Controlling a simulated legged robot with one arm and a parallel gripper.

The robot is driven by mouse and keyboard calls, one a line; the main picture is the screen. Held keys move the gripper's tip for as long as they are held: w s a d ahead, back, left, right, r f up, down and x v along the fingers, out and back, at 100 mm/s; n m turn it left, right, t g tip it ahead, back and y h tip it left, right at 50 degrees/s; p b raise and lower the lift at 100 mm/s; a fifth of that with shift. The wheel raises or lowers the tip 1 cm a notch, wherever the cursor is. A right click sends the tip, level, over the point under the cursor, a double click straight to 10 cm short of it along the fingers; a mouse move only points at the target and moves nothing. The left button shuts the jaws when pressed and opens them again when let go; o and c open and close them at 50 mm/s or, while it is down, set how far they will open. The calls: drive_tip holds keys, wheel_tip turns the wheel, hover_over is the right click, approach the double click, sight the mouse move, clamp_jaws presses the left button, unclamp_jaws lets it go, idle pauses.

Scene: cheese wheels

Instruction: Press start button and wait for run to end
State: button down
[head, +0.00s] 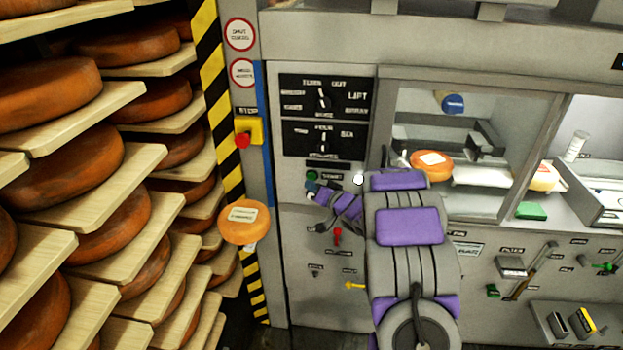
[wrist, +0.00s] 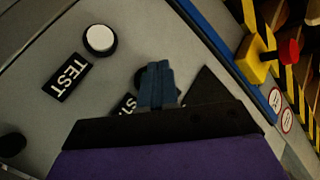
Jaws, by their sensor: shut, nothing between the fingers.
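The green start button (head: 311,175) is on the grey machine panel (head: 335,230), left of a dark label. My gripper (head: 311,187) is shut and empty, with its tips just below the green button in the head view. In the wrist view my closed blue fingers (wrist: 157,68) cover most of a dark round button (wrist: 140,78). A partly hidden label (wrist: 126,104) lies beside it. I cannot tell whether the fingertips touch the button or whether it is pressed in.
A white button (wrist: 99,39) with a TEST label (wrist: 66,77) is close by. A red stop button (head: 242,140) sits on a yellow box at the left. An orange cheese wheel (head: 244,222) is near the striped post. Shelves of cheese (head: 110,220) fill the left side.

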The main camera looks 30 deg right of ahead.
drive_tip(key=shift+w+d+r+p, duration=0.15)
drive_tip(key=shift+w+r+p, duration=0.1)
drive_tip(key=shift+p, duration=0.55)
